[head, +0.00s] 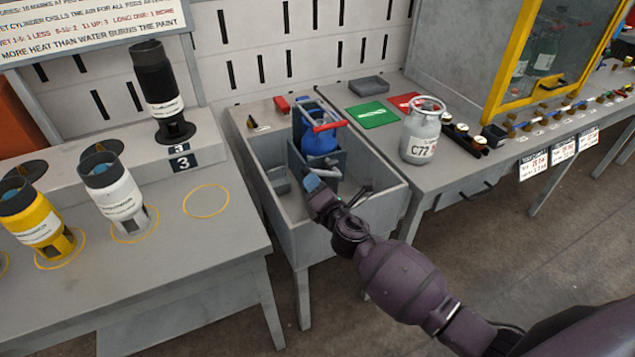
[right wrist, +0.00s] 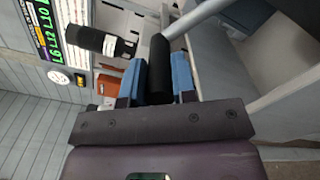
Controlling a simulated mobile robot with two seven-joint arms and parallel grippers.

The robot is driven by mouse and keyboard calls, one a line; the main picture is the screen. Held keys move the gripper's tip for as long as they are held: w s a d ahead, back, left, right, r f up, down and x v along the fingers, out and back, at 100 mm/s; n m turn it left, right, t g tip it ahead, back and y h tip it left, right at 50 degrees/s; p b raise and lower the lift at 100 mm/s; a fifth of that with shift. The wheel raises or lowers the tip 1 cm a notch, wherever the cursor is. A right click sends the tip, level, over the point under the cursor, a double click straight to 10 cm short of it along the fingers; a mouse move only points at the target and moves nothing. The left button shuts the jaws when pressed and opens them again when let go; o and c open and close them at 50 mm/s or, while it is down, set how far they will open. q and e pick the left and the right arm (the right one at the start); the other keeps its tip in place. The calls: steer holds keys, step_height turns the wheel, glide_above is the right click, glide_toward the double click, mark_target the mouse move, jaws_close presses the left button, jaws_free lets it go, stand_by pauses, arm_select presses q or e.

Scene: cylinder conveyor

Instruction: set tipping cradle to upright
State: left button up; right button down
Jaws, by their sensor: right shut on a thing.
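The tipping cradle (head: 335,161) is a blue-grey frame in the grey trough. It holds a blue cylinder (head: 319,143) with a red collar handle, which looks about upright in the head view; a slight tilt is hard to tell. My right gripper (head: 328,187) is at the near side of the cradle, inside the trough. In the right wrist view its blue-padded fingers (right wrist: 159,80) are shut on a black handle grip (right wrist: 160,62) on a grey bar. The bar's join to the cradle is hidden. My left gripper is out of view.
The grey trough (head: 385,175) has raised walls around the cradle. At left, yellow (head: 37,222), white (head: 116,196) and black (head: 158,90) holders stand on another bench.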

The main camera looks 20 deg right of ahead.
steer(key=shift+a+f, duration=0.15)
steer(key=shift+f, duration=0.2)
stand_by(0.3)
steer(key=c, duration=0.9)
jaws_free()
steer(key=shift+r, duration=0.1)
steer(key=s, duration=0.7)
steer(key=s+d, duration=0.1)
steer(key=s, duration=0.3)
steer(key=shift+w, duration=0.1)
